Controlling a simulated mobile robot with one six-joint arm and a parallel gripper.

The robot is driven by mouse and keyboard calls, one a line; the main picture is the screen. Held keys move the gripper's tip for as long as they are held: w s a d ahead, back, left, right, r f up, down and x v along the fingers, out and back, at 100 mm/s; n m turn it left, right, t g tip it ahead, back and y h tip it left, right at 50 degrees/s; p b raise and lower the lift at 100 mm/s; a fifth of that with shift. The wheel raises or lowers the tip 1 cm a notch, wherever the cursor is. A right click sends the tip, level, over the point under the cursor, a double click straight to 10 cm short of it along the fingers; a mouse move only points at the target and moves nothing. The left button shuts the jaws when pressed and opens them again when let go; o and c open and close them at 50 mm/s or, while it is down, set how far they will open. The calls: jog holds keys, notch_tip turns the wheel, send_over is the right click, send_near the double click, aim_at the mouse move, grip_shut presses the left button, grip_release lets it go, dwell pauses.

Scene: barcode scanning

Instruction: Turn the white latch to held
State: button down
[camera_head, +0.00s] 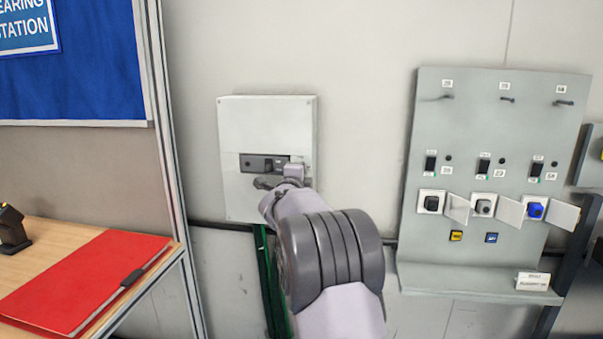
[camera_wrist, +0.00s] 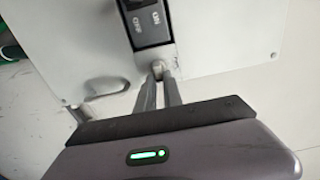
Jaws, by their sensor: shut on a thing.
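A pale wall box (camera_head: 267,120) carries a dark plate (camera_head: 257,163), which also shows at the top of the wrist view (camera_wrist: 150,22) with small white lettering too blurred to read surely. The white latch (camera_wrist: 158,66) is a small pale piece just below the dark plate in the wrist view. My gripper (camera_wrist: 158,74) is shut on the latch, its two fingertips close together around it. In the head view my gripper (camera_head: 288,176) is at the right end of the dark plate, and my wrist hides most of the latch. I cannot tell which position the latch points to.
A grey panel (camera_head: 480,120) with switches, buttons and small open flaps stands to the right, with a ledge below. At the left are a table with a red folder (camera_head: 85,280) and a blue board (camera_head: 75,85). Bare wall lies between box and panel.

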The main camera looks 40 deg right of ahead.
dwell(0.4)
jog(key=c, duration=1.5)
grip_release()
jog(key=p+v, duration=0.1)
jog(key=v, duration=1.6)
jog(key=shift+s+a+p, duration=0.1)
jog(key=shift+s+p, duration=0.1)
jog(key=shift+p, duration=0.1)
